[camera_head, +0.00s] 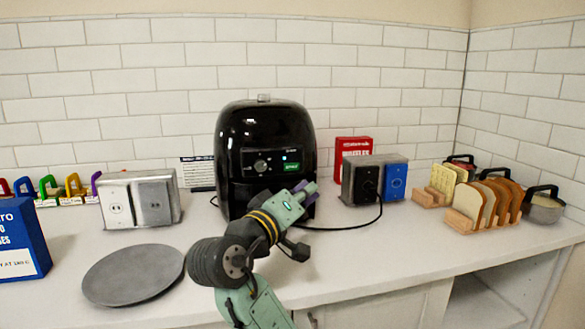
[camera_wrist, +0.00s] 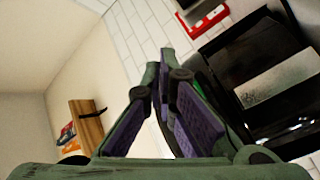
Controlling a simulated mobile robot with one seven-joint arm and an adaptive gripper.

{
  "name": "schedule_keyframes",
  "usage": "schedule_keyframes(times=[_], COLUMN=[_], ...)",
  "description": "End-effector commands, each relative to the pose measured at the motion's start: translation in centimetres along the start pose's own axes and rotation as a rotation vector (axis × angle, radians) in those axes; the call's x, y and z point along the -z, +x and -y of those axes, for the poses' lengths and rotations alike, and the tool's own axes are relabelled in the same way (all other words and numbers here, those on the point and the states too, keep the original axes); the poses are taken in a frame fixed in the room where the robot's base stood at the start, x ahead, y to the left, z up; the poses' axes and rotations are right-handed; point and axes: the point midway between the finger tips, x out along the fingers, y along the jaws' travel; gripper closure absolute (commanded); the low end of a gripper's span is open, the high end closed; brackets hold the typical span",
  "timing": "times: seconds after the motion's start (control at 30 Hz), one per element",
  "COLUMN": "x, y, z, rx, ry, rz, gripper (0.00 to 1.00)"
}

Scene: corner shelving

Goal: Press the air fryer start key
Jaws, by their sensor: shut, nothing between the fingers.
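The black air fryer (camera_head: 248,125) stands upright against the tiled wall at the middle of the counter. Its front panel has a round knob (camera_head: 260,166), a small lit spot and a green key (camera_head: 291,167); the lettering is too small to read. My gripper (camera_head: 308,188) is shut and empty, in front of the air fryer's lower right front, a little below and right of the green key. I cannot tell whether it touches the front. In the wrist view, the shut fingers (camera_wrist: 166,62) point up beside the dark air fryer (camera_wrist: 229,39), which is at the right.
A grey plate (camera_head: 133,274) lies at front left, with a metal outlet box (camera_head: 118,202) behind it. Switch boxes (camera_head: 362,183) and a red box (camera_head: 353,146) stand right of the fryer. A dark cord crosses the counter there. Bread racks (camera_head: 463,219) fill the right corner.

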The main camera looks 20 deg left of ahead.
Motion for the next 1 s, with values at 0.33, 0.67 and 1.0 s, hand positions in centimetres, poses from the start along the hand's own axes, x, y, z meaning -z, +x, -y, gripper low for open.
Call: schedule_keyframes(times=[0.33, 0.67, 1.0], x=[1.9, 4.0, 4.5], y=[2.5, 5.3, 6.1], z=[1.7, 3.8, 4.5], rx=[0.0, 0.0, 0.0], ry=[-0.002, -0.001, 0.001], rz=[0.0, 0.0, -0.002], gripper=[1.0, 1.0, 1.0])
